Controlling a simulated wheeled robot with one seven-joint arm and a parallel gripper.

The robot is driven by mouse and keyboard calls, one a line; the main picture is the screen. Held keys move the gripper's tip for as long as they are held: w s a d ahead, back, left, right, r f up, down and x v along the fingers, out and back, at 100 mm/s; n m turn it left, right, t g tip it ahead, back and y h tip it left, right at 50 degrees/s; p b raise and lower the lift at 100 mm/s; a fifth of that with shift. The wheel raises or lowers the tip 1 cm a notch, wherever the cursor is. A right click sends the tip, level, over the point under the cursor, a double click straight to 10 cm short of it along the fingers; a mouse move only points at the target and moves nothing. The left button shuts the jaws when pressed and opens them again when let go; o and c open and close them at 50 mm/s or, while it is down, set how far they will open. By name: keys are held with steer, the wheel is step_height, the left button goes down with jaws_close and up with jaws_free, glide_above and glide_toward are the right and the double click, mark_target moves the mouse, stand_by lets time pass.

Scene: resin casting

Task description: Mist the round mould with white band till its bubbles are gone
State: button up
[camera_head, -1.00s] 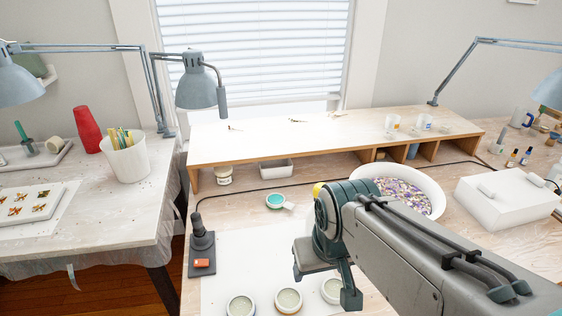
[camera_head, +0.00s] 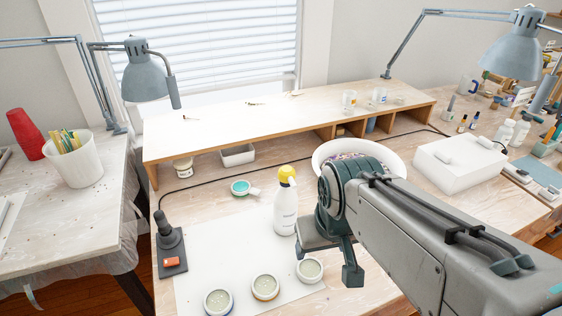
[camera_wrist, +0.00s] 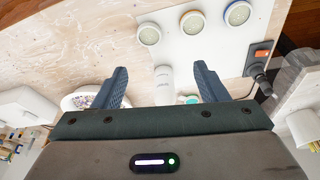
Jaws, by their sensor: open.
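Three round moulds with pale contents stand in a slanting row at the front of a white sheet. The round mould with white band (camera_head: 310,270) is the right one in the head view and the left one in the wrist view (camera_wrist: 149,35). The middle mould (camera_head: 265,287) has an orange band and the left mould (camera_head: 218,302) a bluish one. A white spray bottle with a yellow top (camera_head: 285,213) stands upright behind them. My gripper (camera_head: 326,260) is open and empty, right of the bottle in the head view. The bottle (camera_wrist: 163,78) appears between the fingertips in the wrist view.
A black stand with an orange switch (camera_head: 172,262) is at the sheet's left. A small teal-filled dish (camera_head: 242,188) lies behind the bottle. A white bowl (camera_head: 325,152) is partly behind my arm, a white box (camera_head: 460,162) further right. A low wooden shelf (camera_head: 270,125) spans the back.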

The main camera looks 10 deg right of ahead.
steer(key=c, duration=0.5)
steer(key=shift+w+r, duration=0.2)
steer(key=shift+w, duration=0.05)
steer(key=c, duration=0.5)
steer(key=shift+w+r, duration=0.3)
steer(key=shift+w, duration=0.2)
jaws_close()
steer(key=w+r+n+b, duration=0.1)
steer(key=w+r, duration=0.3)
steer(key=w, duration=1)
steer(key=w+d+r+n+b, duration=0.1)
steer(key=w+r, duration=0.3)
steer(key=w, duration=0.9)
steer(key=shift+w+y, duration=0.3)
steer(key=shift+w, duration=0.1)
